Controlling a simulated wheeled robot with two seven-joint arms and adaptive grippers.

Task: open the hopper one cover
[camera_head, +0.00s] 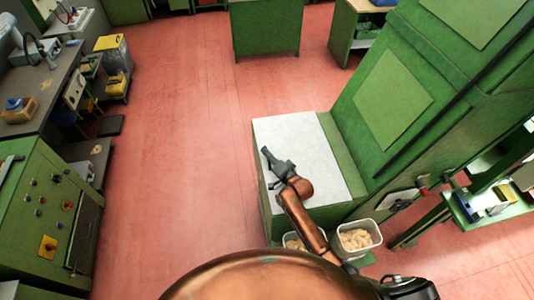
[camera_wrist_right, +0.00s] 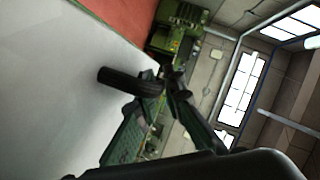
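The hopper cover (camera_head: 300,138) is a flat, pale grey-white panel on top of a low green housing beside the tall green machine. It lies flat in the head view and fills the left of the right wrist view (camera_wrist_right: 50,90). A short black cylindrical handle (camera_wrist_right: 125,79) stands out over the pale panel in the wrist view. My right gripper (camera_head: 268,155) is over the panel's left part. In the wrist view its fingers (camera_wrist_right: 165,82) are at the handle's right end; whether they grip it is unclear. My left gripper is not in view.
Two clear bins of corks, one in plain view (camera_head: 358,238), stand at the housing's front. The tall green machine (camera_head: 420,90) rises to the right. A green control cabinet (camera_head: 45,220) stands at the left. The red floor (camera_head: 185,130) between is free.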

